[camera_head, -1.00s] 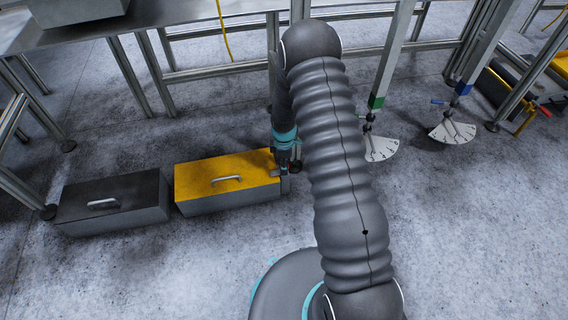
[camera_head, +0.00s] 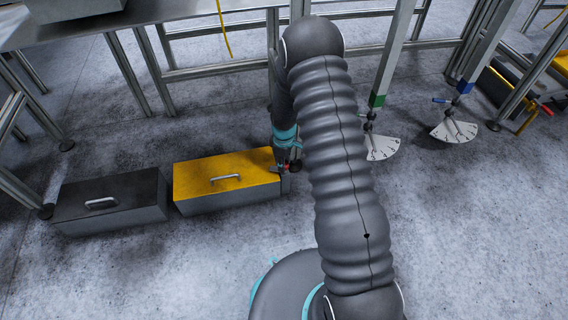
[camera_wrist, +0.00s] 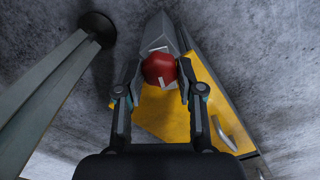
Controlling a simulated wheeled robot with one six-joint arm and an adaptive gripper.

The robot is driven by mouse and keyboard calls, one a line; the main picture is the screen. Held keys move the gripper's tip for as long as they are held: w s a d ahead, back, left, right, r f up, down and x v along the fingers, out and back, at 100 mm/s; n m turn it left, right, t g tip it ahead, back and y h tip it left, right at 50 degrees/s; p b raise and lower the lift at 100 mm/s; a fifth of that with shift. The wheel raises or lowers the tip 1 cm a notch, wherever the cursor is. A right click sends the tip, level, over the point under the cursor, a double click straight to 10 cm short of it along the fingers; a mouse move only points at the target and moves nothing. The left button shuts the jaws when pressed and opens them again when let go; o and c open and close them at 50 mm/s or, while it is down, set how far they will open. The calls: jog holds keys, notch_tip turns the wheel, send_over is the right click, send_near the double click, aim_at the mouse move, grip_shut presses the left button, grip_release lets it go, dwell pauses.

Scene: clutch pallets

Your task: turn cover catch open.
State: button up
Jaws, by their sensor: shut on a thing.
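The yellow cover (camera_head: 225,170) lies on a grey box near the middle of the floor, with a metal handle on top. Its catch sits at the right end and has a red knob (camera_wrist: 159,69). A grey metal part (camera_wrist: 160,32) of the catch shows beyond the knob in the wrist view. My gripper (camera_wrist: 160,78) has its two fingers shut on the red knob, one on each side. In the head view my gripper (camera_head: 288,163) is at the cover's right end, partly hidden by my arm. The catch's exact angle cannot be told.
A dark box (camera_head: 110,197) with a handle stands left of the yellow one. A metal table (camera_head: 180,12) with legs is behind. Two white dial plates (camera_head: 383,147) (camera_head: 453,131) hang low on the right. The front floor is clear.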

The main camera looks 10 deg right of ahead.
jog(key=m+b, duration=0.1)
jog(key=m, duration=0.5)
jog(key=shift+m, duration=0.3)
jog(key=m+b, duration=0.1)
jog(key=m, duration=0.5)
jog(key=shift+m, duration=0.3)
jog(key=o, duration=1.1)
jog(key=shift+o, duration=0.2)
notch_tip(320, 180, up, 12)
